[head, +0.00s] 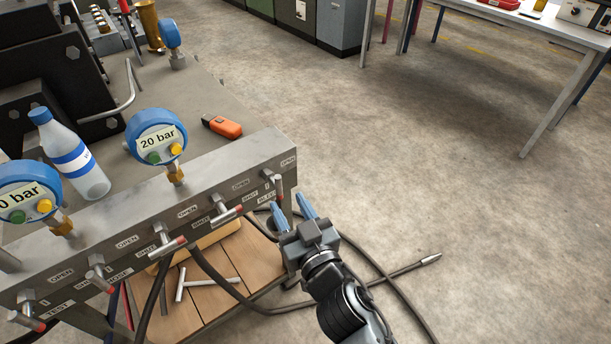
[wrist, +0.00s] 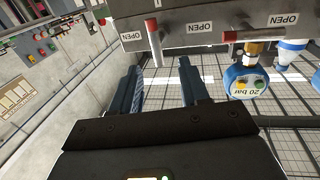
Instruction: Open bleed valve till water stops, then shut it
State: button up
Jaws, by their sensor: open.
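The bleed valve handle (head: 278,186) is the rightmost small bar with a red part on the grey manifold (head: 215,183), beside a label that seems to read BLEED. My gripper (head: 288,206) is open and empty, just right of and below that handle. In the wrist view, a grey bar handle with a red end (wrist: 153,42) stands just beyond the gap between my open fingers (wrist: 160,66). It looks apart from both fingers. I cannot tell the valve's exact setting. No running water shows.
More valve handles (head: 228,214) line the manifold to the left. Two blue gauges, one (head: 157,136) reading 20 bar, a bottle (head: 72,152) and an orange tool (head: 222,126) are above. A black hose (head: 385,280) lies on the floor. Open floor is at right.

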aim_at(277, 186)
jog(key=x, duration=0.7)
jog(key=shift+w, duration=0.3)
jog(key=shift+a, duration=0.1)
jog(key=shift+s, duration=0.1)
grip_shut()
